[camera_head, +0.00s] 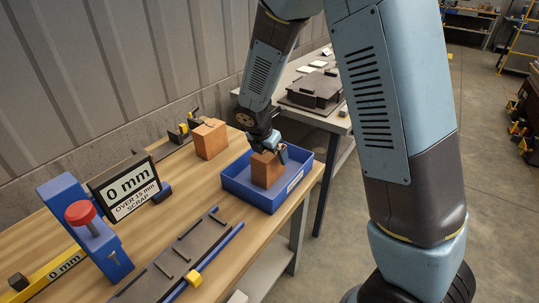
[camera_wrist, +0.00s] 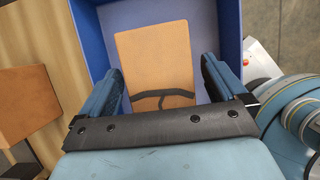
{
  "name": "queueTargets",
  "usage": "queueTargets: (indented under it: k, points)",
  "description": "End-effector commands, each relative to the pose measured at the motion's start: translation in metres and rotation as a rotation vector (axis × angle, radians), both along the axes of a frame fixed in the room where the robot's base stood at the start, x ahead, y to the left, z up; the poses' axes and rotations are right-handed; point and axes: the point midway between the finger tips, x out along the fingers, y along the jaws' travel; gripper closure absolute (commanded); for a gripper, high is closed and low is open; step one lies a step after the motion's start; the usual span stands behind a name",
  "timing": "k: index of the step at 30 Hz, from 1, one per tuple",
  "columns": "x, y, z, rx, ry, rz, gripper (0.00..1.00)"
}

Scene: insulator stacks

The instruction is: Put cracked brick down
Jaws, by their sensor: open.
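An orange-brown brick (camera_head: 267,170) stands in the blue tray (camera_head: 240,189) on the wooden bench. My gripper (camera_head: 269,146) is right over this brick with its fingers at its sides. In the wrist view the brick (camera_wrist: 155,60) lies between the two fingers of my gripper (camera_wrist: 162,88), with a gap on each side. A dark branching crack line shows on its face near the gripper's palm. The fingers are open. The brick's underside is hidden.
A second orange brick (camera_head: 209,139) stands on the bench left of the tray. A "0 mm" sign (camera_head: 127,190), a blue stand with a red knob (camera_head: 79,212) and a dark rail fixture (camera_head: 181,257) are nearer. A grey table (camera_head: 311,116) stands behind.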

Motion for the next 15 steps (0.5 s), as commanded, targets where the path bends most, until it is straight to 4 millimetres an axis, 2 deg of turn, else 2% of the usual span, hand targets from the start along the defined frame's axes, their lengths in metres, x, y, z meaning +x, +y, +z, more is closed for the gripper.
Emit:
queueTargets:
  k: [15]
  points:
    - [-0.026, 0.021, 0.082, 0.002, -0.002, 0.000, 0.02]
